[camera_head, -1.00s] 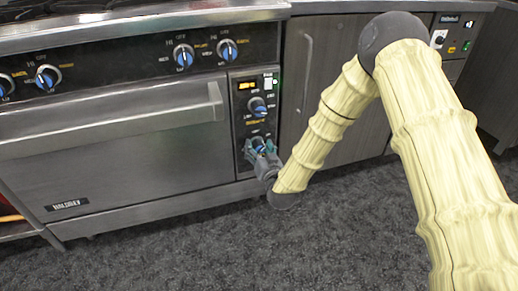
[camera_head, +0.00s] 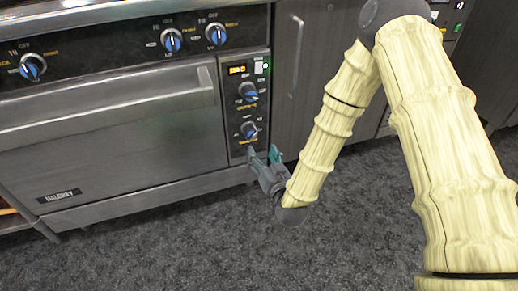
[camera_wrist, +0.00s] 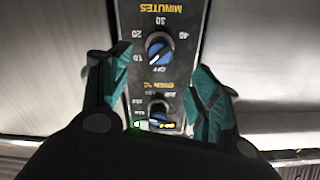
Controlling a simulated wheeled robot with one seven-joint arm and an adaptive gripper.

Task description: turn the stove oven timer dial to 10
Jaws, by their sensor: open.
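The timer dial (camera_head: 249,130), a black knob with a blue grip bar, is the lower knob on the oven's control panel. In the wrist view the timer dial (camera_wrist: 159,50) appears upside down, with MINUTES above it and OFF and numbers from 10 around it. Its blue bar is tilted, with one end toward the lower left near the 10; I cannot tell its exact setting. My gripper (camera_head: 265,158) is open and empty, just below and right of the dial, apart from it. In the wrist view its teal fingers (camera_wrist: 158,88) stand either side of the panel.
The oven temperature dial (camera_head: 247,91) sits above the timer dial, under a lit orange display (camera_head: 238,70). Several stove knobs (camera_head: 171,40) line the upper front. The oven door (camera_head: 120,130) is at left, a grey cabinet (camera_head: 305,70) at right. The dark carpet (camera_head: 180,250) ahead is clear.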

